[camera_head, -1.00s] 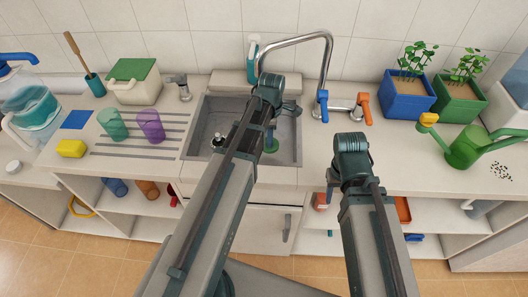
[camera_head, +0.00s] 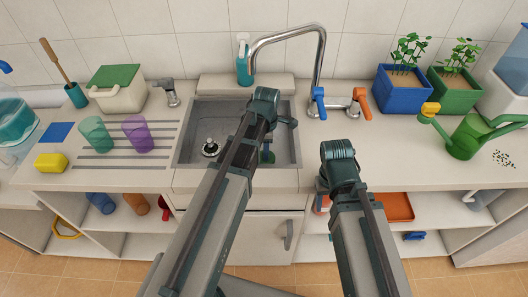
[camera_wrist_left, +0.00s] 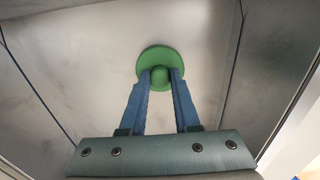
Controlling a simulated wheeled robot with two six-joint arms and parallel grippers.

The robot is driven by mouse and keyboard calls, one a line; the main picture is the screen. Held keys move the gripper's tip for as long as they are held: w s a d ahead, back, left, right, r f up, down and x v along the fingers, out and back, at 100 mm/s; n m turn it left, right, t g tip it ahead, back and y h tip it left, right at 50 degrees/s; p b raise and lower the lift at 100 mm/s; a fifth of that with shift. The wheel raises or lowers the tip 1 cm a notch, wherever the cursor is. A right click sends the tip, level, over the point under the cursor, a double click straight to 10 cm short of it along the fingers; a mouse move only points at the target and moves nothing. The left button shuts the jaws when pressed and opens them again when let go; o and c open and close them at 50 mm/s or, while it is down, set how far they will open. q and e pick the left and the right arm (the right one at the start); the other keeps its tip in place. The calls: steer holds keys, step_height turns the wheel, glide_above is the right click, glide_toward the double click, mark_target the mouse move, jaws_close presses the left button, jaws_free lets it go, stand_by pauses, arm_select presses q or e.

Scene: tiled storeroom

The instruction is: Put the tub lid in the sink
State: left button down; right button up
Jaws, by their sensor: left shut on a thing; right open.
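The sink (camera_head: 185,148) is a grey basin set in the counter. My left gripper (camera_wrist_left: 160,77) is shut on the round knob of a green lid (camera_wrist_left: 153,54) and holds it over the grey sink floor in the left wrist view. In the head view my left gripper (camera_head: 266,152) is inside the sink's outline, towards its right side. The arm hides most of the lid there, and the gap to the sink floor is hard to judge. My right gripper (camera_head: 321,186) is open and empty at the counter's front edge, right of the sink, partly hidden by its own arm.
A soap bottle (camera_head: 243,66) is at the back. Two cups, a yellow sponge (camera_head: 51,162) and a cream bin (camera_head: 117,97) are left. Planters and a green watering can (camera_head: 467,140) are right.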

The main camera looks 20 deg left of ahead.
arm_select(q)
steer(key=shift+f, duration=0.1)
steer(key=c, duration=0.6)
jaws_free()
steer(key=shift+c, duration=0.2)
step_height(320, 180, up, 12)
steer(key=r+p, duration=0.1)
steer(key=p, duration=1.1)
steer(key=s+d+m, duration=0.3)
steer(key=s+m, duration=0.1)
steer(key=m, duration=0.3)
steer(key=s+d+m, duration=0.4)
steer(key=s+m, duration=0.1)
steer(key=m, duration=0.3)
steer(key=s+d+m+y, duration=0.1)
steer(key=s+d+m, duration=0.2)
steer(key=s+m, duration=0.2)
steer(key=shift+s+d+f+m, duration=0.1)
steer(key=shift+d+f+m, duration=0.05)
steer(key=shift+m, duration=0.7)
steer(key=shift+s+d+f+m, duration=0.1)
steer(key=shift+m, duration=0.75)
steer(key=shift+s+d+m, duration=0.15)
steer(key=shift+s+m, duration=0.1)
steer(key=shift+m, duration=0.55)
